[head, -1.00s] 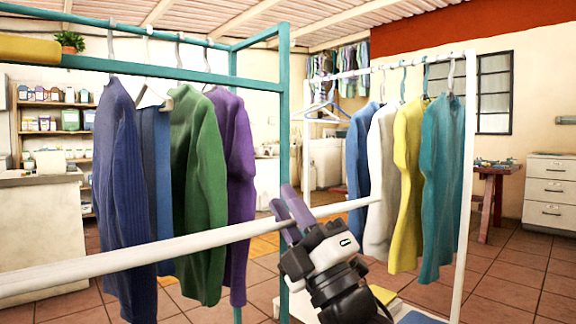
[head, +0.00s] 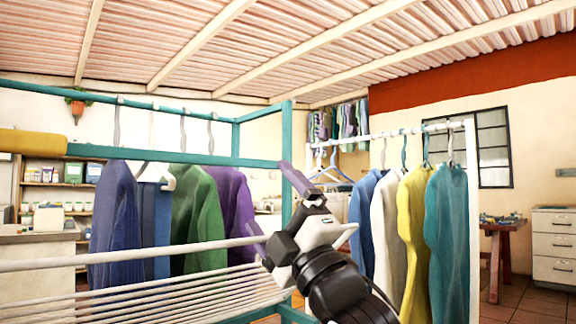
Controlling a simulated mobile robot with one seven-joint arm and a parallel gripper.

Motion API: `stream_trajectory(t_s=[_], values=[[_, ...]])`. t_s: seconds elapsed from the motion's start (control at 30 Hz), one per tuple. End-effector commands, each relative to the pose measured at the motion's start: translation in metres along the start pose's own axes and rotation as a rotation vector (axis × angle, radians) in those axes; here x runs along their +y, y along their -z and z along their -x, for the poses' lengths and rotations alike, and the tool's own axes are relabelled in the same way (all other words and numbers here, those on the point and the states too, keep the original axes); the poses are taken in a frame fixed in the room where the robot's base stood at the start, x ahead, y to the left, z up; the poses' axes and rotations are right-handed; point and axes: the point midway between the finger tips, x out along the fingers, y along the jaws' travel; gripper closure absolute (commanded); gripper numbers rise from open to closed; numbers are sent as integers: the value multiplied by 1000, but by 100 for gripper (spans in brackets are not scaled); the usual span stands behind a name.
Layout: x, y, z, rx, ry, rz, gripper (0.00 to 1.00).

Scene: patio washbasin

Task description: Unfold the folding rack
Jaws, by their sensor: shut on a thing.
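The folding rack (head: 150,292) is in the lower left of the head view, with a thick white front bar (head: 120,258) and several thin white rods stretched below and behind it. The gripper body hides part of the bar. The rack's lower parts are cut off by the picture's edge.
A teal frame (head: 286,165) with hanging blue, green and purple sweaters stands behind the rack. A white clothes rail (head: 471,250) with several garments stands close on the right. Open floor shows at far right.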

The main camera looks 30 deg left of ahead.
Motion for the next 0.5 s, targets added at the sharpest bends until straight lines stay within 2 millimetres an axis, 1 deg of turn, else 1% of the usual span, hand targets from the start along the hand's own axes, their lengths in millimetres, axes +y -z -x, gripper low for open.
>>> stream_trajectory(t_s=[0.03, 0.2, 0.47, 0.5], values=[[53, 2, 5, 5, -96, 31, 18], [61, 2, -2, 5, -96, 30, 18], [62, 2, -3, 5, -95, 28, 18], [10, 4, -17, 5, 14, 12, 18]])
